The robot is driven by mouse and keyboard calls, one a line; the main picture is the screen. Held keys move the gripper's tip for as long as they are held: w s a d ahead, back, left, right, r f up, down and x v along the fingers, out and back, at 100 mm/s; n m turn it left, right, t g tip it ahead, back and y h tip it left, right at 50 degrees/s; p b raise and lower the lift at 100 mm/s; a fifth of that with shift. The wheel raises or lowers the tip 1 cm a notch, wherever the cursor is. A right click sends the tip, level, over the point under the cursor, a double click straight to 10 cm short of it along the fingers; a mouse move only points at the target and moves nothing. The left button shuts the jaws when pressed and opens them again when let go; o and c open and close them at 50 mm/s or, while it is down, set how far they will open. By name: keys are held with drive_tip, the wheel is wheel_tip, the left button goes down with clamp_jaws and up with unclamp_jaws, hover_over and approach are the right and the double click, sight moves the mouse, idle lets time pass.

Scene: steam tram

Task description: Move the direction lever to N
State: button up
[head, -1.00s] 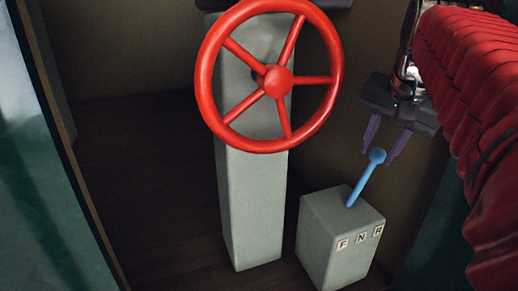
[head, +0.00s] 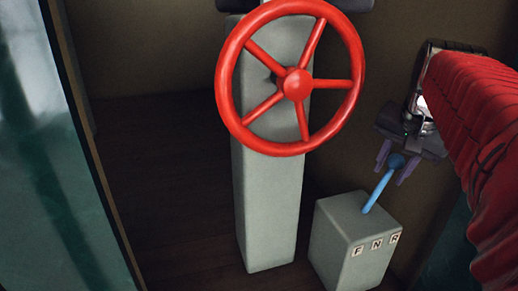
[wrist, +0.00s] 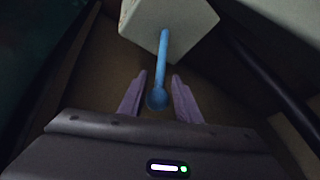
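The direction lever (head: 379,190) is a blue rod with a round knob, rising from the top of a grey box (head: 338,235). It leans to the right, toward the R end of the F, N, R labels (head: 376,244) on the front of the box. My gripper (head: 393,174) is at the knob, with its purple fingers on either side. In the wrist view, the lever knob (wrist: 157,99) sits between the two open fingers (wrist: 159,78), with narrow gaps visible on both sides.
A large red handwheel (head: 294,84) on a tall grey column (head: 268,200) stands left of the lever box. A teal panel (head: 85,150) is at the far left. Dark floor (head: 165,200) lies open between panel and column.

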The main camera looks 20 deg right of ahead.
sight(376, 193)
drive_tip(key=x, duration=0.7)
drive_tip(key=shift+w+d+f, duration=0.1)
drive_tip(key=shift+w+f, duration=0.05)
drive_tip(key=shift+f, duration=0.15)
drive_tip(key=shift+c, duration=0.3)
clamp_jaws()
drive_tip(key=shift+r, duration=0.1)
drive_tip(key=shift+d+r, duration=0.1)
